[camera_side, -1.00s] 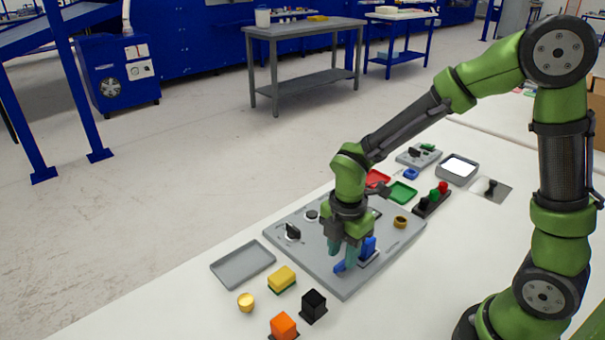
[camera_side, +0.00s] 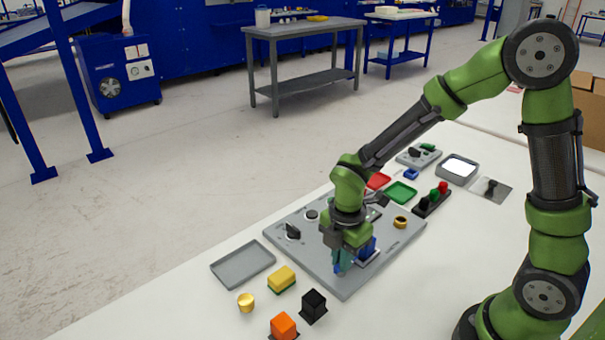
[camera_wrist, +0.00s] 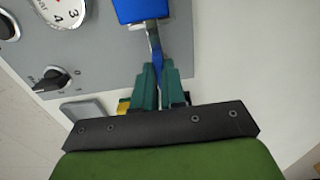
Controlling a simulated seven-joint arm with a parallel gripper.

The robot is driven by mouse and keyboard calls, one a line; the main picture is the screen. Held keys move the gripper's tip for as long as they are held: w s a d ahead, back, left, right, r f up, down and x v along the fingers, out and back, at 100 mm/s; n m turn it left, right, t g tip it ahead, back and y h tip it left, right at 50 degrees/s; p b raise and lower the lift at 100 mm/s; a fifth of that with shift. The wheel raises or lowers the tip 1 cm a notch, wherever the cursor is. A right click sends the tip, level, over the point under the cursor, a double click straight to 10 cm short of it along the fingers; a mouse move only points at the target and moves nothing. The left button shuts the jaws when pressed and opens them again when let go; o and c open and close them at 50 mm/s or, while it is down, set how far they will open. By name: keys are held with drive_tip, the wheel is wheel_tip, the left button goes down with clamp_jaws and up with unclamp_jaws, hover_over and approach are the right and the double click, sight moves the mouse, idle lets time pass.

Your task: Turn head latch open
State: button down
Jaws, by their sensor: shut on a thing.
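The blue latch (camera_wrist: 154,38) is a lever on a blue block (camera_wrist: 142,9) fixed to the grey panel (camera_wrist: 100,60). In the side view the block (camera_side: 367,249) is partly hidden behind my gripper. My gripper (camera_wrist: 160,84) has green fingers and is shut on the free end of the blue lever, low over the front right part of the panel (camera_side: 325,270). In the side view my gripper (camera_side: 341,264) points down, and only a little of the lever's tip shows beside the fingers.
A black knob (camera_side: 292,232) and a brass ring (camera_side: 400,222) sit on the panel. A grey tray (camera_side: 243,265), a yellow block (camera_side: 281,278), a brass cylinder (camera_side: 246,302), an orange block (camera_side: 284,326) and a black block (camera_side: 313,305) lie in front.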

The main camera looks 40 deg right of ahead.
drive_tip(key=shift+m, duration=0.4)
drive_tip(key=m, duration=0.3)
drive_tip(key=shift+m, duration=0.4)
drive_tip(key=m, duration=0.9)
drive_tip(key=shift+m, duration=2.2)
drive_tip(key=c, duration=1.2)
unclamp_jaws()
wheel_tip(320, 180, up, 17)
